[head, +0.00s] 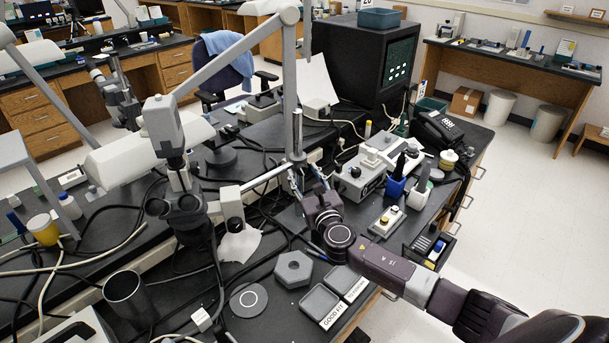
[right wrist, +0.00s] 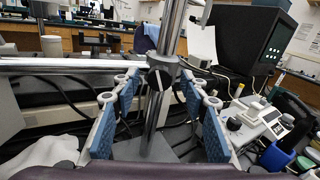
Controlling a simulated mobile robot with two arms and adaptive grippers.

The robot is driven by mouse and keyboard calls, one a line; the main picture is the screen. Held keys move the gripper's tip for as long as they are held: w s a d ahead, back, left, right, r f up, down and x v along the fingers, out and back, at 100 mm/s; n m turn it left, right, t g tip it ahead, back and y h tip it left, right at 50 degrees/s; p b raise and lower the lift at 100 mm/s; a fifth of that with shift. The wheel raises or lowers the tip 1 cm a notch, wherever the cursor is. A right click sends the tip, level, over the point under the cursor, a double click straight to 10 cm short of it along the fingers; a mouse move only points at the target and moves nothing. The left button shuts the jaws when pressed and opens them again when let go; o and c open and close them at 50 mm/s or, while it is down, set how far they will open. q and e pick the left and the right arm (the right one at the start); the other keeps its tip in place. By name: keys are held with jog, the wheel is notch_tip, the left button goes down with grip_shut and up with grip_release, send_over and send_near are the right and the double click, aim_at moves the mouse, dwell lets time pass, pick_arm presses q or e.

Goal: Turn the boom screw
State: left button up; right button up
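The boom screw (right wrist: 160,78) is a dark knob with a pale bar-shaped mark, on a collar around the upright metal post (right wrist: 153,120). The horizontal boom (right wrist: 70,64) meets this collar from the left. In the head view the post (head: 297,130) stands behind my right gripper (head: 304,180), and I cannot make out the screw there. In the right wrist view my right gripper (right wrist: 160,95) is open. Its blue-padded fingers stand left and right of the screw and post, with a gap on both sides. My left gripper is not in view.
A stereo microscope (head: 185,205) stands left of the post. A control box (head: 362,178) and blue and white bottles are close on the right. A grey hex block (head: 293,269), trays (head: 320,302) and a metal cup (head: 127,297) lie in front. Cables cross the bench.

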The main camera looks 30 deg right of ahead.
grip_shut()
